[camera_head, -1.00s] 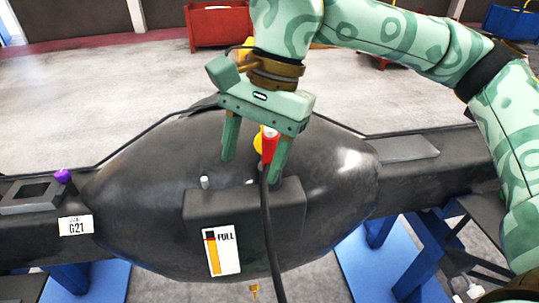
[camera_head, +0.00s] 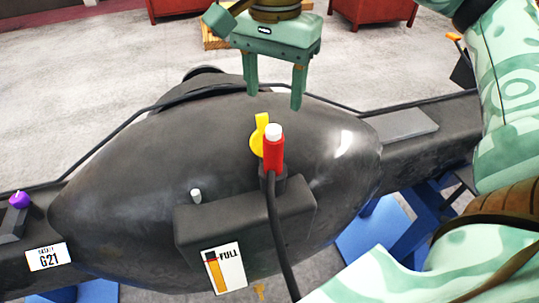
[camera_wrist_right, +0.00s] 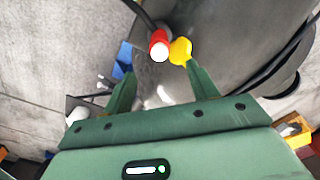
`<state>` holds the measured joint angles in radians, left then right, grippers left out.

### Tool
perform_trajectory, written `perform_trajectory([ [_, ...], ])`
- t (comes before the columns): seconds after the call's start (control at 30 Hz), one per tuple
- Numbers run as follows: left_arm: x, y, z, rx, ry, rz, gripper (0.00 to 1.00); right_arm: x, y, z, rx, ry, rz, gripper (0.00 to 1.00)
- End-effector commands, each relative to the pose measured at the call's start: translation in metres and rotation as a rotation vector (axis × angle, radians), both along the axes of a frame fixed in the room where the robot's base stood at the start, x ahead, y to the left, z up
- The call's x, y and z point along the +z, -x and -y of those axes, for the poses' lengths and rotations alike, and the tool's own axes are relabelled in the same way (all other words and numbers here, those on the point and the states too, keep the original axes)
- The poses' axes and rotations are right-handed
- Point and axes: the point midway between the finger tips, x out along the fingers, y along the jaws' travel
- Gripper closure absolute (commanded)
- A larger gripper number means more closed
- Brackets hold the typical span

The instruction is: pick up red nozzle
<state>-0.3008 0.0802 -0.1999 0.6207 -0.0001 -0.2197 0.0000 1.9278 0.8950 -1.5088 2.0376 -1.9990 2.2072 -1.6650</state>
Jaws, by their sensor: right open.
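The red nozzle (camera_head: 273,154) stands upright with a white tip on the dark block on the front of the black casting (camera_head: 130,180). A black hose runs down from it. It also shows in the right wrist view (camera_wrist_right: 158,43), beyond the fingertips. My right gripper (camera_head: 273,100) is open and empty. In the head view it appears above and behind the nozzle, apart from it. In the wrist view its fingers (camera_wrist_right: 160,75) point toward the nozzle. My left gripper is not in view.
A yellow tag-like part (camera_head: 258,135) sits right behind the nozzle, close to it; it shows in the wrist view too (camera_wrist_right: 180,50). A small white peg (camera_head: 196,195) stands to the left. A purple knob (camera_head: 19,199) is at far left. Red bins (camera_head: 375,10) stand at the back.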

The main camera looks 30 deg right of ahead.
Motion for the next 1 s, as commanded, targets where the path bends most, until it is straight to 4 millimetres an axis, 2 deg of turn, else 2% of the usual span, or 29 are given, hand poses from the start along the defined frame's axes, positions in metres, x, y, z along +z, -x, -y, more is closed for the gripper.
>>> perform_trajectory([
  [0.03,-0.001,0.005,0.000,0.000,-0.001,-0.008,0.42,-0.015,0.001,0.000,0.001,0.000,-0.006,0.42],
  [0.1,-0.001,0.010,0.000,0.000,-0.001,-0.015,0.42,-0.032,0.001,0.000,0.000,0.000,-0.006,0.42],
  [0.27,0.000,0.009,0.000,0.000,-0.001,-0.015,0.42,-0.061,0.000,0.000,0.000,-0.001,-0.003,0.42],
  [0.47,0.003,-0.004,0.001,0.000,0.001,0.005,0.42,-0.076,0.001,0.000,0.000,-0.001,-0.003,0.42],
  [0.73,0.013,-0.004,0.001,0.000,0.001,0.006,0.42,-0.117,0.003,0.000,0.000,-0.001,-0.003,0.42],
  [1.0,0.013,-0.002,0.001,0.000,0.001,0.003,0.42,-0.124,0.002,-0.001,0.000,-0.001,0.000,0.42],
])
